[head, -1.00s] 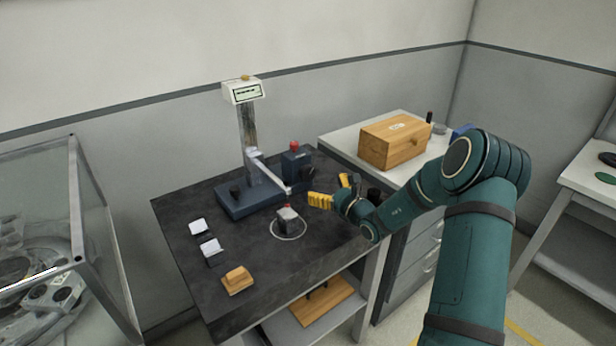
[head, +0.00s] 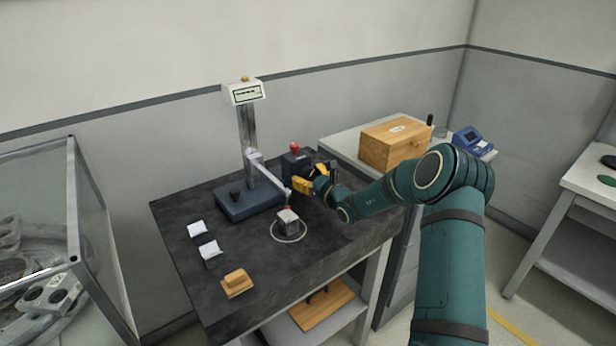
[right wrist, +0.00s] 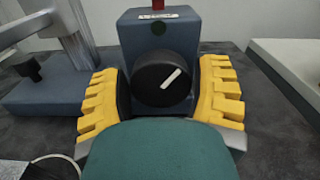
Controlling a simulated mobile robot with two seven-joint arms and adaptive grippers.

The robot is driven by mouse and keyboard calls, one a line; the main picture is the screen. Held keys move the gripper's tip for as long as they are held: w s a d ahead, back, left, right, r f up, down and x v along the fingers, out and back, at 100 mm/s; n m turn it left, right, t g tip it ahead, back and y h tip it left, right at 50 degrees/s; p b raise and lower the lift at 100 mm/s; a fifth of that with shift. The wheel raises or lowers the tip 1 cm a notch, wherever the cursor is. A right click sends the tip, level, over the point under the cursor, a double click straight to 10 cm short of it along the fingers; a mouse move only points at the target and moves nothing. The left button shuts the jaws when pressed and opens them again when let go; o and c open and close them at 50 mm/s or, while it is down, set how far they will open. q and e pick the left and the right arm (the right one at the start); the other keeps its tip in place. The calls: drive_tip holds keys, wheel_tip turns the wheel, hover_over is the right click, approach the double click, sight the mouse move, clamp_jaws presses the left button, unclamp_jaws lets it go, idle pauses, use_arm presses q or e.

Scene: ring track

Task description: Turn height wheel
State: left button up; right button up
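The wheel is a round black knob (right wrist: 163,78) with a white pointer line tilted up to the right, on the front of a blue-grey box (right wrist: 157,30). In the head view the box (head: 294,163) stands at the back right of the dark table, and my gripper hides the knob. My right gripper (head: 305,184) has its yellow fingers at the box front. In the right wrist view my right gripper (right wrist: 163,88) has one finger on each side of the knob, spread wide; whether the pads touch it is unclear. My left gripper is not in view.
A measuring stand (head: 247,130) with a display and a blue base is left of the box. A grey block (head: 289,228) sits inside a white ring in front. White pieces and a wooden block (head: 236,284) lie at the table's left. A wooden box (head: 394,146) is on the side cabinet.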

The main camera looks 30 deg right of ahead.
drive_tip(key=c, duration=0.5)
drive_tip(key=shift+c, duration=0.2)
drive_tip(key=m+p, duration=0.3)
drive_tip(key=m, duration=0.1)
drive_tip(key=shift+d+m, duration=0.1)
drive_tip(key=shift+m, duration=0.2)
drive_tip(key=shift+m+p, duration=1.2)
drive_tip(key=shift+m, duration=0.2)
drive_tip(key=shift+f, duration=0.1)
drive_tip(key=o, duration=1.2)
